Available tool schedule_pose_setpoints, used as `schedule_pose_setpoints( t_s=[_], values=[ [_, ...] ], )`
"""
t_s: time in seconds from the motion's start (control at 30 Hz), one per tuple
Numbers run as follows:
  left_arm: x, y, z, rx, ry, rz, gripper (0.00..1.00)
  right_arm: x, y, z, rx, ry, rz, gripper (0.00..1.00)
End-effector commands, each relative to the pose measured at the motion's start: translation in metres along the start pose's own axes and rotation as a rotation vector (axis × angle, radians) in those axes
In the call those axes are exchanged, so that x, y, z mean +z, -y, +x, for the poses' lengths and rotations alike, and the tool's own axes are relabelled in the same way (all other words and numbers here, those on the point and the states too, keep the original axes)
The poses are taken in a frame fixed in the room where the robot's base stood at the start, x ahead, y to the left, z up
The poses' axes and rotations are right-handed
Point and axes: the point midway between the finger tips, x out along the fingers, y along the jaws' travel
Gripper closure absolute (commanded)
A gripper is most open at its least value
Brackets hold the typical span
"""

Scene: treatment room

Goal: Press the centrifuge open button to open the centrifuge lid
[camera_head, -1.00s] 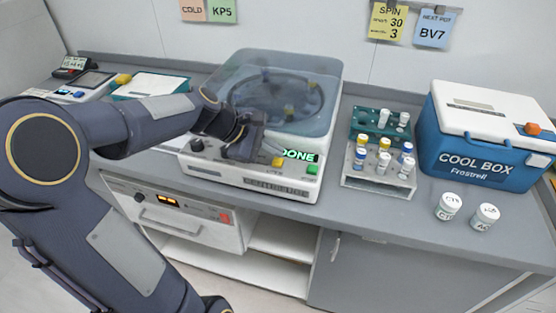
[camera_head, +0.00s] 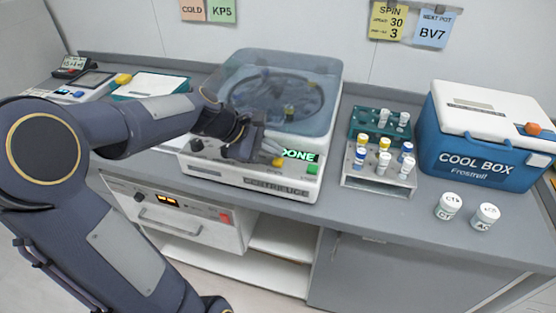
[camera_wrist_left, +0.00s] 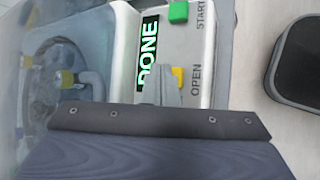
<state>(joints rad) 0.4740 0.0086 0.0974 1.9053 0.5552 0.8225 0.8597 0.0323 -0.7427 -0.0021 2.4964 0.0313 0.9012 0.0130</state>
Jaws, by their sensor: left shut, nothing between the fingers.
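The centrifuge (camera_head: 235,175) stands on the counter with its clear bluish lid (camera_head: 325,110) down over the rotor, which holds several capped tubes. Its display (camera_head: 300,156) reads DONE. The yellow open button (camera_head: 277,162) is on the front panel, partly hidden by my gripper; it also shows in the left wrist view (camera_wrist_left: 178,77) beside the word OPEN. My left gripper (camera_head: 270,153) is shut and empty, its tips at the yellow button; I cannot tell whether they touch it. The green start button (camera_head: 312,169) is to the right. My right gripper is not in view.
A rack of capped vials (camera_head: 378,178) stands right of the centrifuge. Two white jars (camera_head: 449,206) and a blue cool box (camera_head: 485,140) are further right. A device with a screen (camera_head: 90,82) is at the back left. The counter front between rack and jars is clear.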

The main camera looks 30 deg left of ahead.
Motion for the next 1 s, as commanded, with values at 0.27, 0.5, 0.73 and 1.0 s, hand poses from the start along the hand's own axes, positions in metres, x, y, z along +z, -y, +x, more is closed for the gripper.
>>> schedule_pose_setpoints(
  t_s=[0.27,0.5,0.73,1.0],
  values=[
    [-0.0034,0.0036,0.0049,0.0,0.0,0.001,1.0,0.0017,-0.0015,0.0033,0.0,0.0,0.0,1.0],
    [-0.0034,0.0036,0.0049,0.0,0.0,0.0,1.0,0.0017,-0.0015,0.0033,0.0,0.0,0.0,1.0],
    [-0.0046,0.0048,0.0065,-0.001,0.0,0.0,1.0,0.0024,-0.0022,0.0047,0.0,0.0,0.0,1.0],
    [-0.0063,0.0065,0.0088,-0.001,0.0,0.0,1.0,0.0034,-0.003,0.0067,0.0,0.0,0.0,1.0]
  ],
)
